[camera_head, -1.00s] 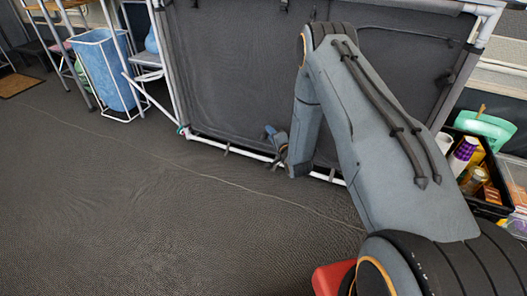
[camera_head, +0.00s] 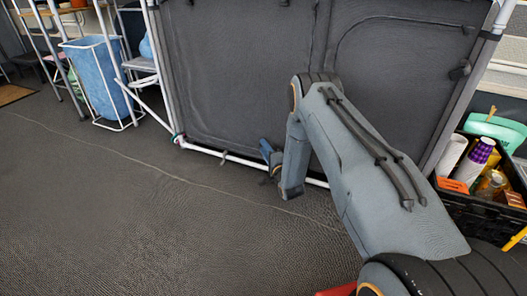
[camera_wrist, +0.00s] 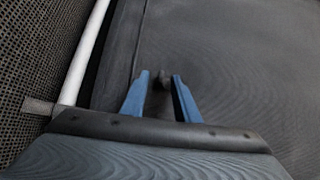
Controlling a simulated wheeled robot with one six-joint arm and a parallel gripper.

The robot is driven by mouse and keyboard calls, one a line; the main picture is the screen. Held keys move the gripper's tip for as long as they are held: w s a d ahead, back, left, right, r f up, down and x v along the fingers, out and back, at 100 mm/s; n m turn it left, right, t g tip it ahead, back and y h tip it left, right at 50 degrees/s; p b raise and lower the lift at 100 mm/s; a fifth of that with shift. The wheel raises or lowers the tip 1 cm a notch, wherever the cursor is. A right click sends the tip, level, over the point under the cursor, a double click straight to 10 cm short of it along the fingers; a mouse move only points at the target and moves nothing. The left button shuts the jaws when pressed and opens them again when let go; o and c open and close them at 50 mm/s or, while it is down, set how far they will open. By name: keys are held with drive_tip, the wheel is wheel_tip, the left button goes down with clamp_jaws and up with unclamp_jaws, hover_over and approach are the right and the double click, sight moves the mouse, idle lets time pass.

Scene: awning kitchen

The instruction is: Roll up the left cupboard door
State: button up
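The left cupboard door (camera_head: 235,70) is a dark fabric panel hanging down in a white tube frame, and its lower edge is near the bottom white bar (camera_head: 205,151). My gripper (camera_head: 267,150) is low in front of this door, close to the bar. In the wrist view, the two blue fingers (camera_wrist: 160,76) are apart and point at the dark fabric (camera_wrist: 230,60). A small dark tab (camera_wrist: 162,80) shows between the fingers, and I cannot tell whether they touch it. A vertical seam runs left of the fingers.
A second dark panel (camera_head: 400,80) with a curved seam is to the right, partly behind my arm. A black crate (camera_head: 465,209) with bottles and boxes stands at the right. A blue bin (camera_head: 97,78) in a white stand is at the left. The floor in front is clear.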

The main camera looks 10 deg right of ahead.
drive_tip(key=shift+w, duration=0.45)
drive_tip(key=shift+c, duration=0.4)
clamp_jaws()
wheel_tip(320, 180, up, 56)
drive_tip(key=p, duration=3.3)
drive_tip(key=shift+s+r, duration=0.1)
drive_tip(key=shift+r, duration=0.15)
drive_tip(key=shift+r+p, duration=0.4)
drive_tip(key=shift+r, duration=0.1)
